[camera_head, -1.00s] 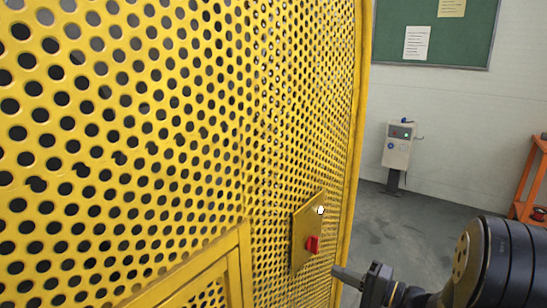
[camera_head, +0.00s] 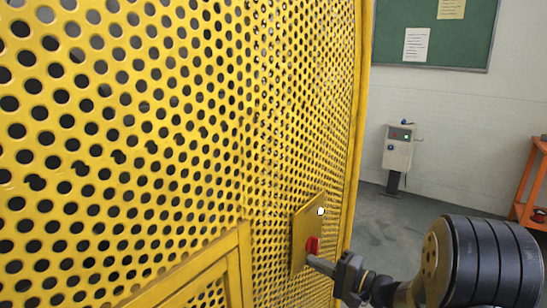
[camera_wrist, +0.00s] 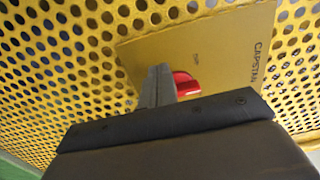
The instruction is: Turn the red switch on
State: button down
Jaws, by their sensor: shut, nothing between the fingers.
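The red switch (camera_head: 313,244) is a small red knob on a yellow plate (camera_head: 300,258) fixed to the perforated yellow guard. A round white button (camera_head: 321,211) sits above it on the same plate. My gripper (camera_head: 311,261) is shut and empty, its fingertips at the lower edge of the red switch. In the wrist view the shut fingers (camera_wrist: 158,82) point at the plate, which is marked CAPSTAN, and the red switch (camera_wrist: 185,84) shows just right of them, partly hidden. I cannot tell whether the fingertips touch it.
The perforated yellow guard (camera_head: 130,130) fills the left and middle. A grey control post (camera_head: 398,150) stands by the far wall, with an orange rack (camera_head: 530,190) at the right. Grey floor is open between them.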

jog(key=shift+w+d+r, duration=0.25)
jog(key=shift+w+d, duration=0.05)
jog(key=shift+w, duration=0.15)
dwell(0.8)
jog(key=shift+s+r+b, duration=0.1)
jog(key=shift+r+b, duration=0.5)
jog(key=shift+b, duration=1.1)
jog(key=shift+r+b, duration=0.55)
jog(key=shift+b, duration=0.25)
jog(key=shift+s+a+r+b, duration=0.1)
jog(key=shift+s+a+b, duration=0.1)
jog(key=shift+b, duration=0.1)
jog(key=b+v, duration=0.1)
jog(key=v, duration=0.5)
jog(key=shift+b, duration=0.3)
jog(key=shift+r, duration=0.1)
